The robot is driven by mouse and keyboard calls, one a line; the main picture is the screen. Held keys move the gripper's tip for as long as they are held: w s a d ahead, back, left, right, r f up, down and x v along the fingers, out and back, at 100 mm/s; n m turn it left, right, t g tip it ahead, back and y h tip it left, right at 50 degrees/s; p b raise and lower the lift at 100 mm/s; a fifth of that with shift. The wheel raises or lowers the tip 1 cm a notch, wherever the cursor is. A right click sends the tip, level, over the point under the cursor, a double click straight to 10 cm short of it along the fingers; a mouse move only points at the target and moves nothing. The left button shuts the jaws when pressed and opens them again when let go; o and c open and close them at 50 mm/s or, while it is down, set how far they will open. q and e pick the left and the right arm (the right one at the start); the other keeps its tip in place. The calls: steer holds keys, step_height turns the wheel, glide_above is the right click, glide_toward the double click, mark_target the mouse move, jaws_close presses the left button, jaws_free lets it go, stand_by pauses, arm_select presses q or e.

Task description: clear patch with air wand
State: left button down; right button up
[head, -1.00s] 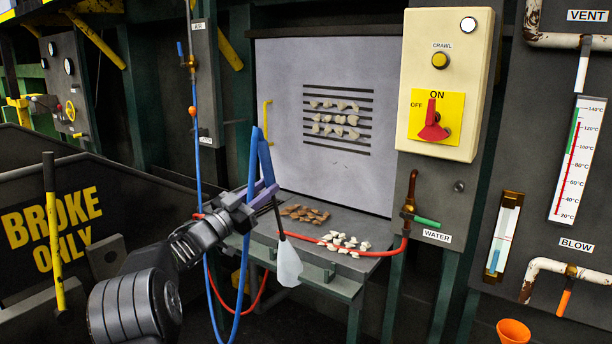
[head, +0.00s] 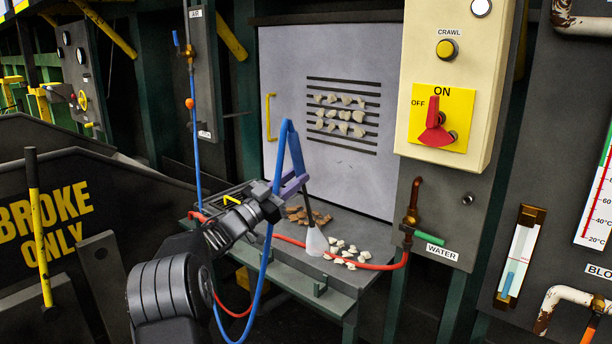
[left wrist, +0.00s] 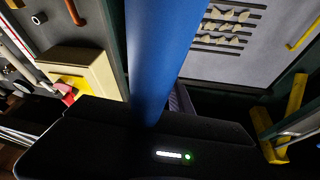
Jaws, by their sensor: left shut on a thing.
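My left gripper (head: 286,192) is shut on the blue air wand (head: 290,140), just in front of the grey shelf. A blue hose (head: 262,285) hangs below it. The wand's thin dark tube (head: 307,208) points down and ends in a pale cone (head: 315,242) over the shelf, beside the white bits (head: 345,253). Brown bits (head: 318,218) lie behind the tube, partly hidden. Several pale bits (head: 338,115) sit on the slotted grille of the grey panel (head: 350,180). In the left wrist view the blue wand (left wrist: 165,50) crosses the middle. My right gripper is out of view.
The shelf (head: 380,283) juts out below the panel. A red hose (head: 375,267) runs across it to the WATER valve (head: 410,225). A cream switch box (head: 445,50) with a red ON/OFF knob stands right. A BROKE ONLY bin (head: 60,190) is left.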

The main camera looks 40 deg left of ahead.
arm_select(q)
steer(key=shift+s+r, duration=0.1)
steer(key=shift+s, duration=0.1)
steer(key=shift+d, duration=0.2)
steer(key=shift+d+b, duration=2.15)
steer(key=shift+d, duration=5.25)
steer(key=shift+w+p, duration=1.55)
steer(key=shift+w, duration=1.85)
steer(key=a+p, duration=0.5)
steer(key=a, duration=1)
steer(key=shift+a, duration=0.15)
